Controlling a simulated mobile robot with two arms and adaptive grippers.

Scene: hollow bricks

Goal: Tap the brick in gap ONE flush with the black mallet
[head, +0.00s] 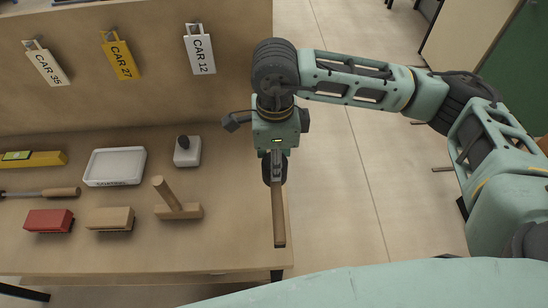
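My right gripper (277,160) points down over the right end of the bench and looks shut on the mallet. The mallet's black head (267,172) shows on both sides of the fingers, partly covered by them. Its wooden handle (279,215) runs toward the bench's front edge. I cannot tell whether the mallet touches the bench top. The brick and gap ONE are not in view. My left gripper is not in view.
The bench (150,248) also holds a T-shaped wooden tool (178,210), a wooden block (110,218), a red block (48,220), a white tray (114,166) and a white box (187,152). Tags hang on the back panel (160,100). Open floor (350,215) lies right.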

